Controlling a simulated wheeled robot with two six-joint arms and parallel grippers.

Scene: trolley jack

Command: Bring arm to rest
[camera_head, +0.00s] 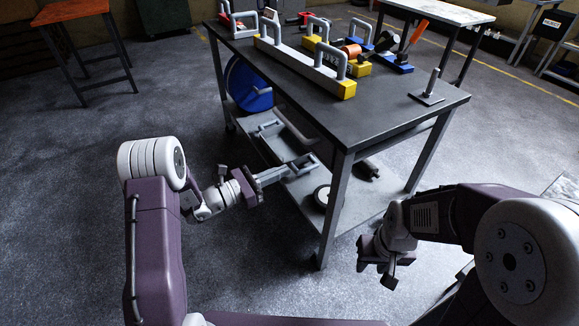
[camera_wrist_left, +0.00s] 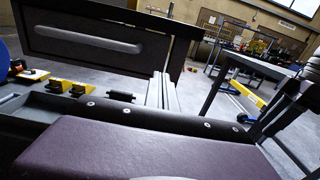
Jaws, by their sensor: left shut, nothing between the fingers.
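My left arm comes in from the left in the head view. Its gripper (camera_head: 306,163) reaches right, in front of the table's open side, above or beside the lower shelf; I cannot tell whether it touches anything. In the left wrist view its two grey fingers (camera_wrist_left: 162,92) lie close together, shut and empty. My right gripper (camera_head: 378,272) hangs low at the right, in front of the table, pointing down and apart from it. I see nothing held there, and its finger gap is not clear.
A dark metal table (camera_head: 400,112) stands close ahead, with a lower shelf (camera_head: 345,205) and legs near both arms. On top are a long grey bar with yellow ends (camera_head: 300,66), an orange-handled blue tool (camera_head: 412,42) and an upright post (camera_head: 431,88).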

